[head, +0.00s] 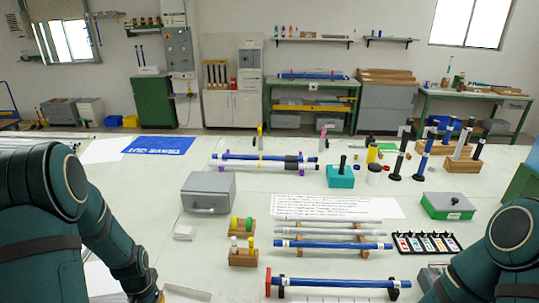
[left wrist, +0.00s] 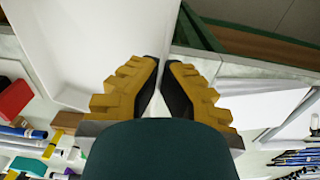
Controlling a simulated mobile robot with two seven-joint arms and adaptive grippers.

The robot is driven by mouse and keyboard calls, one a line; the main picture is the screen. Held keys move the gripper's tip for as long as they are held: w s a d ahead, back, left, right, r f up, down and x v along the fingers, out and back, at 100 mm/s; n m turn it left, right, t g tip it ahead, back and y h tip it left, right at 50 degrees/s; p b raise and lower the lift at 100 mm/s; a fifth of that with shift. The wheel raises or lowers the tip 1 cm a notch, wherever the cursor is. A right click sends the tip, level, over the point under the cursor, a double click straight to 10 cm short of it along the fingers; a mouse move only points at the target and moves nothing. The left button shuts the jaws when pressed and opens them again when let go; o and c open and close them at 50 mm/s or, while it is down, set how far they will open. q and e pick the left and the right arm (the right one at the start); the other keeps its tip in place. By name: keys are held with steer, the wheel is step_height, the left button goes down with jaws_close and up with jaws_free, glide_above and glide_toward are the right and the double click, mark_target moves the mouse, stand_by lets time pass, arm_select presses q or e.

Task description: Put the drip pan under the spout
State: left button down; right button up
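The white drip pan (left wrist: 95,40) fills the upper left of the left wrist view, and part of a white tray-like piece (head: 186,293) shows at the bottom of the head view. My left gripper (left wrist: 161,66) has its yellow, black-padded fingers nearly together at the pan's edge. The pan's thin wall appears to pass between them. In the head view only a bit of that gripper (head: 160,297) shows at the bottom edge. I cannot make out a spout for certain. My right arm enters at the right, its gripper hidden or out of frame.
On the bench are a grey metal box (head: 209,192), a teal block (head: 341,177), rods on wooden rests (head: 364,254), a blue rod on stands (head: 340,283), a green case (head: 448,206) and upright rods at right. A paper sheet (head: 350,208) lies mid-bench.

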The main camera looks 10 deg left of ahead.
arm_select(q)
steer(key=w+d, duration=0.1)
steer(key=d, duration=0.1)
steer(key=w+d+b, duration=0.1)
steer(key=d, duration=0.1)
steer(key=w+d, duration=0.1)
steer(key=d, duration=0.1)
steer(key=shift+w+f, duration=0.2)
steer(key=shift+f, duration=0.1)
steer(key=w+d+m+b, duration=0.1)
steer(key=d+b, duration=0.2)
steer(key=d, duration=1.1)
steer(key=shift+w+d+r+b, duration=0.3)
steer(key=shift+w+d+b, duration=0.05)
